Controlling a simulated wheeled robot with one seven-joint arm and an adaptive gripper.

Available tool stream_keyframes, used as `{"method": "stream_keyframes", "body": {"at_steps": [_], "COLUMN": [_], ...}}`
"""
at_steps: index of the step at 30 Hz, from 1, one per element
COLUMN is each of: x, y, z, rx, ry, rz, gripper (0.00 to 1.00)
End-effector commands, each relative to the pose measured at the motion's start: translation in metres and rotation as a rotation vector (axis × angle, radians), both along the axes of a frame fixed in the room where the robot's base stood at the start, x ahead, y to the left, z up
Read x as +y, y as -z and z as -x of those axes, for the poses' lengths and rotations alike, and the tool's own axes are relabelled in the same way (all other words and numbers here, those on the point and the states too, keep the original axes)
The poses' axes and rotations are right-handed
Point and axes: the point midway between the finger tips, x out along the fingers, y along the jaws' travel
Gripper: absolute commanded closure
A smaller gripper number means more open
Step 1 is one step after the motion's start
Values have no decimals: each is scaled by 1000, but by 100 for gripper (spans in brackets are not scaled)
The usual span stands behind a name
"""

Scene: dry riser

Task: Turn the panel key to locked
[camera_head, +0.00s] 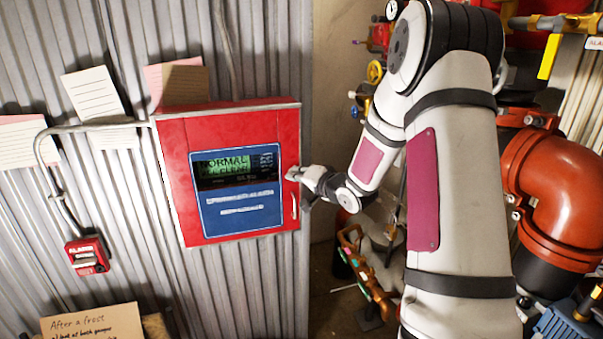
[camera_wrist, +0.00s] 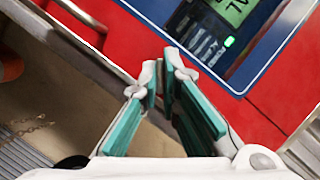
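The red alarm panel (camera_head: 175,175) is on the corrugated wall, with a blue face (camera_head: 240,218) and a lit green screen (camera_head: 222,163) reading "NORMAL". My gripper (camera_head: 295,173) is at the panel's right edge in the head view, its tips at or just in front of the red front. In the wrist view my gripper (camera_wrist: 161,80) has its teal-padded fingers drawn close together at the tips, with a narrow gap between them. The panel's red front (camera_wrist: 140,45) lies behind them. I cannot make out the key; the fingers may hide it.
A pale vertical handle (camera_head: 294,206) sits on the panel's right edge, just below my gripper. A small red alarm box (camera_head: 87,255) hangs lower left, joined by grey conduit (camera_head: 95,127). Large red pipework (camera_head: 565,190) stands to the right.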

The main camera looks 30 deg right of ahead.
Motion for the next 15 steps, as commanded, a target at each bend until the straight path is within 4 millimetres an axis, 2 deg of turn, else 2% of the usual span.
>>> {"method": "stream_keyframes", "body": {"at_steps": [15], "x": [3], "y": [-1], "z": [-2], "rx": [135], "ry": [0], "rz": [470], "gripper": [100]}}
